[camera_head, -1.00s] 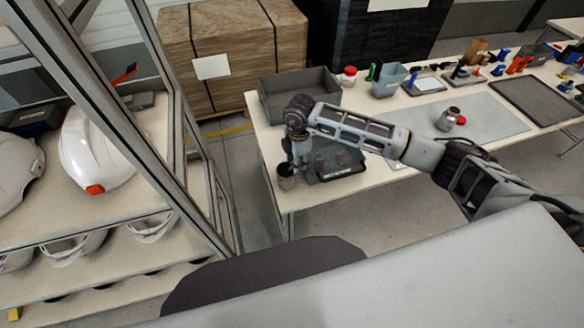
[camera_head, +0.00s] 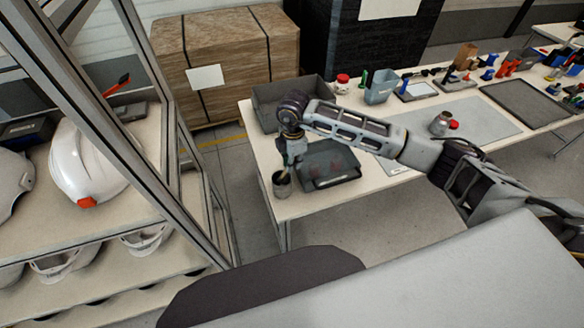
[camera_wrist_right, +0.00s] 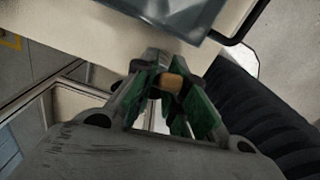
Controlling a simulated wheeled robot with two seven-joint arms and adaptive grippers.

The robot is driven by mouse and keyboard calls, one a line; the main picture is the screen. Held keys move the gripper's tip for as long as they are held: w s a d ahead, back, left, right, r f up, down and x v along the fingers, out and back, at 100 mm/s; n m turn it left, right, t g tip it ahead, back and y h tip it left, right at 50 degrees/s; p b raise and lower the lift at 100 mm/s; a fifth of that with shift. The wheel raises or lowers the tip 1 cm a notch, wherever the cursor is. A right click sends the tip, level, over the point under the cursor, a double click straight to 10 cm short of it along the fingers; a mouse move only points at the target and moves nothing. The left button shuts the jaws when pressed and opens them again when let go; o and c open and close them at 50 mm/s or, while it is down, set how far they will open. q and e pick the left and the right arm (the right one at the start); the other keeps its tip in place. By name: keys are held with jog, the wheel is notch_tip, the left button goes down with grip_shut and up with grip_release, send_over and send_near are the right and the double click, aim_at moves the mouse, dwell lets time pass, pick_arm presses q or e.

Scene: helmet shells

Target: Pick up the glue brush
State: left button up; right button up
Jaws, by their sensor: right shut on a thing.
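My right gripper (camera_head: 291,158) points down just above a dark metal can (camera_head: 281,186) near the table's left front corner. In the right wrist view, the fingers of my right gripper (camera_wrist_right: 174,100) are closed around a small tan, wooden-looking end, which I take to be the glue brush's handle (camera_wrist_right: 171,82). A thin light piece of the brush (camera_head: 287,170) shows between the gripper and the can in the head view. The bristles are hidden, and I cannot tell whether they are inside the can. My left gripper is not in view.
A dark tray (camera_head: 329,164) lies right of the can, with a grey bin (camera_head: 266,97) behind. A jar (camera_head: 440,122) stands on the grey mat (camera_head: 470,118) farther right. A shelf frame (camera_head: 131,110) with white helmet shells (camera_head: 82,163) stands at left.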

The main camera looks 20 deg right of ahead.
notch_tip(320, 180, up, 6)
jog(key=shift+r+b, duration=0.25)
jog(key=shift+b, duration=0.25)
jog(key=shift+d, duration=0.1)
dwell(0.8)
